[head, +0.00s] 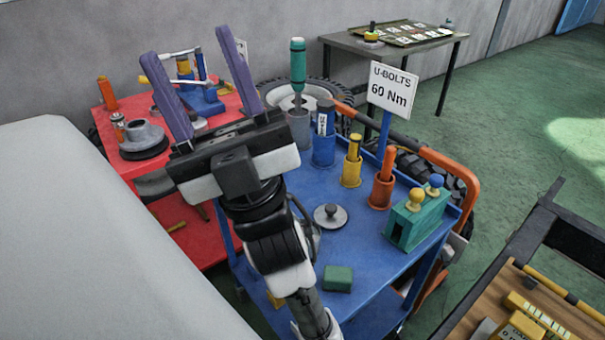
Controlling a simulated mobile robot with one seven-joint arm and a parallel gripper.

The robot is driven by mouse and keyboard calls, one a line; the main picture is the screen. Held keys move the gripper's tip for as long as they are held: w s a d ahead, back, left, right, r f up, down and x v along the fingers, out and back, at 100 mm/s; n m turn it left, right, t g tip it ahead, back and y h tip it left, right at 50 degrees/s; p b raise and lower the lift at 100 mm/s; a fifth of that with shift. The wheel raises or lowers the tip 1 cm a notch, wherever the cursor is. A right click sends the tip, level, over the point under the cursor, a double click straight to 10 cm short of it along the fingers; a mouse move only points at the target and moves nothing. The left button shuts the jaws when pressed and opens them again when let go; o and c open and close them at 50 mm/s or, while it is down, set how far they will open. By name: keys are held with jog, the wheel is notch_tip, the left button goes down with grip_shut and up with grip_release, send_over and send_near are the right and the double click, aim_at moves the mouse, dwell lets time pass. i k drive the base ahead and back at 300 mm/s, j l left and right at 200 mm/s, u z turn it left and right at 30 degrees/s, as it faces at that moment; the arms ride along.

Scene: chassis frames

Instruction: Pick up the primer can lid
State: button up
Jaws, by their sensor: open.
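A round grey lid with a small dark knob (330,215), which looks like the primer can lid, lies flat on the blue cart top (345,248). My gripper (187,52) is open, with its two purple fingers spread wide and pointing up and away in the picture. It is up and to the left of the lid, apart from it, over the red cart side. I see nothing held between the fingers. My arm passes just left of the lid and hides part of the blue cart's left side.
Behind the lid stand a blue holder (323,150), a yellow cup (351,173) and an orange cup (381,192). A green block with knobs (416,222) is to its right, a small green block (338,279) in front. A U-bolts sign (391,90) rises behind.

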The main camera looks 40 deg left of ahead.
aim_at(329, 217)
jog(key=i+u, duration=0.2)
jog(key=u, duration=1.05)
